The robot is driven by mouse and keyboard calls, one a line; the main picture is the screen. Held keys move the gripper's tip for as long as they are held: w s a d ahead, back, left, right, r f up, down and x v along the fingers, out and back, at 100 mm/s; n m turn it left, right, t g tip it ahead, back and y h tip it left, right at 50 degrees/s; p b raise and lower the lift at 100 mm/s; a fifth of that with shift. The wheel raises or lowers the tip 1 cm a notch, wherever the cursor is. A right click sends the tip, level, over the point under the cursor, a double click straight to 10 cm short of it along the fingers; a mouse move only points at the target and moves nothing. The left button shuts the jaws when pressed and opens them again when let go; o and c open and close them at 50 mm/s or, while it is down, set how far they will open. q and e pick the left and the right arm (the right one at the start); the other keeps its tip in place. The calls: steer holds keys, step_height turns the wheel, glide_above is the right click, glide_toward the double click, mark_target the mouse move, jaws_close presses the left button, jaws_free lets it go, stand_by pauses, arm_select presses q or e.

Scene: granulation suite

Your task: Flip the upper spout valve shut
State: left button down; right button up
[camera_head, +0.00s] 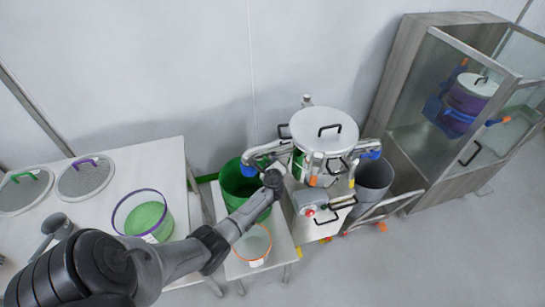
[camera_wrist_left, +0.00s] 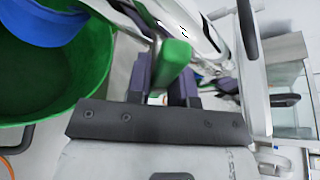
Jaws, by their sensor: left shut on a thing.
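The machine (camera_head: 313,131) with a white round lid stands at centre, with a metal spout on each side. The left, upper spout (camera_head: 262,150) reaches over a green bucket (camera_head: 232,182); its blue end (camera_wrist_left: 45,22) shows above the bucket in the left wrist view. My left gripper (camera_head: 278,177) is at the machine's left side, just below this spout. In the left wrist view its dark fingers are shut on a green valve handle (camera_wrist_left: 174,58). The handle sticks out between the fingers; the valve body is mostly hidden. My right gripper is not in view.
A grey bin (camera_head: 373,180) stands under the right spout. A clear tub with an orange rim (camera_head: 252,243) stands in front of the green bucket. A table (camera_head: 150,165) with sieves and a purple-rimmed tub is at left. A glass cabinet (camera_head: 415,125) stands at right.

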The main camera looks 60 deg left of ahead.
arm_select(q)
steer(key=shift+r+m+g+p, duration=0.3)
steer(key=shift+m+g+p, duration=0.2)
steer(key=shift+m+p, duration=0.25)
steer(key=shift+f+m+g+p, duration=0.1)
steer(key=shift+m+g+p, duration=0.5)
steer(key=shift+m+p, duration=0.15)
steer(key=shift+f+m+g+p, duration=0.2)
steer(key=shift+m+g+p, duration=0.25)
steer(key=shift+m+g, duration=0.5)
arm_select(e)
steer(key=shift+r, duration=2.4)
arm_select(q)
steer(key=shift+m, duration=0.35)
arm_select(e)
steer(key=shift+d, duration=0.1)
arm_select(q)
steer(key=c, duration=1)
jaws_free()
steer(key=shift+c, duration=0.2)
